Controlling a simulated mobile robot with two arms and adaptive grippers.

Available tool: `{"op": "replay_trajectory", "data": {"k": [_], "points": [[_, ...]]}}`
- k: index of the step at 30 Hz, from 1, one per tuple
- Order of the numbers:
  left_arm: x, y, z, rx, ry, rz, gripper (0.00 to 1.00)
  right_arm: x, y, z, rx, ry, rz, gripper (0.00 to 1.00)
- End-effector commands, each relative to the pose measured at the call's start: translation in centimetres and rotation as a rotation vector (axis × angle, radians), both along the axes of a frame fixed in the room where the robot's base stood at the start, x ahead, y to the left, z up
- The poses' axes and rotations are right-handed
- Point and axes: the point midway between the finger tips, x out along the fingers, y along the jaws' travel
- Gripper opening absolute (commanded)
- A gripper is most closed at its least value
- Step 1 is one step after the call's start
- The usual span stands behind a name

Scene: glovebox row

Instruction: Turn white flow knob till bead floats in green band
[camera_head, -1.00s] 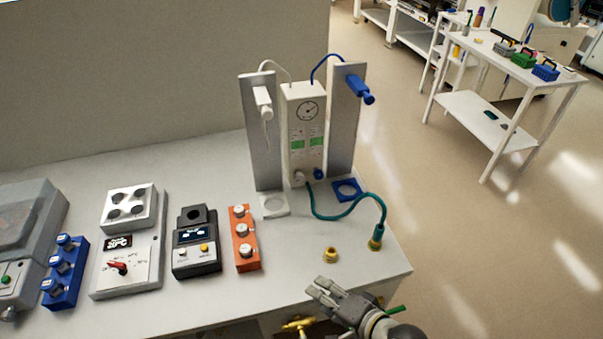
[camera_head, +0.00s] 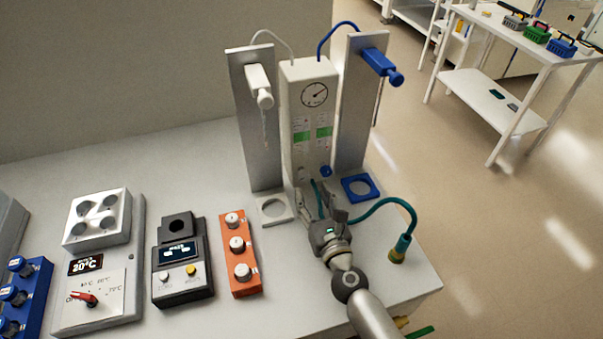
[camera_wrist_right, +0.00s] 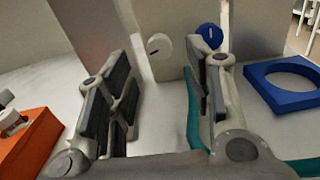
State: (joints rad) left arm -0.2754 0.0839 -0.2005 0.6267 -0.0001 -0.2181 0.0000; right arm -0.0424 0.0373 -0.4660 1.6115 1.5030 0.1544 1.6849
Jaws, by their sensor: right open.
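The flow panel (camera_head: 311,78) stands upright at the back of the bench, with a round dial and two green bands (camera_head: 324,132) on its front. The white flow knob (camera_wrist_right: 159,45) shows in the right wrist view, low on the panel, ahead of the gap between my fingers. A blue knob (camera_wrist_right: 209,36) sits to its right; it also shows in the head view (camera_head: 326,171). My right gripper (camera_head: 324,200) is open and empty, just in front of the panel's base, apart from the white knob. The beads are too small to make out. My left gripper is not in view.
A teal hose (camera_head: 384,204) runs close beside my right gripper's finger to a fitting at the bench's right. White (camera_head: 262,220) and blue (camera_wrist_right: 262,86) ring holders flank the panel's base. An orange block (camera_head: 230,266) with white-capped vials stands left.

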Motion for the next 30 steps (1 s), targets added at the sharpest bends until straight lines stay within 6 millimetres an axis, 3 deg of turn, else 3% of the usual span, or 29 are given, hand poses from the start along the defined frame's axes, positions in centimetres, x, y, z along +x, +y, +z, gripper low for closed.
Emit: {"op": "replay_trajectory", "data": {"k": [6,10,14,21,27,30], "points": [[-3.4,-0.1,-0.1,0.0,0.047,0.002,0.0,2.8,0.8,0.2,-0.001,-0.003,0.0,0.47],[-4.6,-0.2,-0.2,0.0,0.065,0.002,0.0,4.5,1.5,0.2,-0.002,-0.004,0.001,0.47],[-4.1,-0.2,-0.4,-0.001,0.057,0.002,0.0,5.8,1.9,0.1,-0.003,-0.002,0.001,0.47],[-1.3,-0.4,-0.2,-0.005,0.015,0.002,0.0,6.8,2.2,0.1,-0.003,-0.002,0.001,0.47],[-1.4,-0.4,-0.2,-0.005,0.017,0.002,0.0,6.8,2.2,0.1,-0.003,-0.002,0.001,0.47],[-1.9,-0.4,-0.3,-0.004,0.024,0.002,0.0,6.8,2.2,0.1,-0.003,-0.002,0.001,0.36]]}}
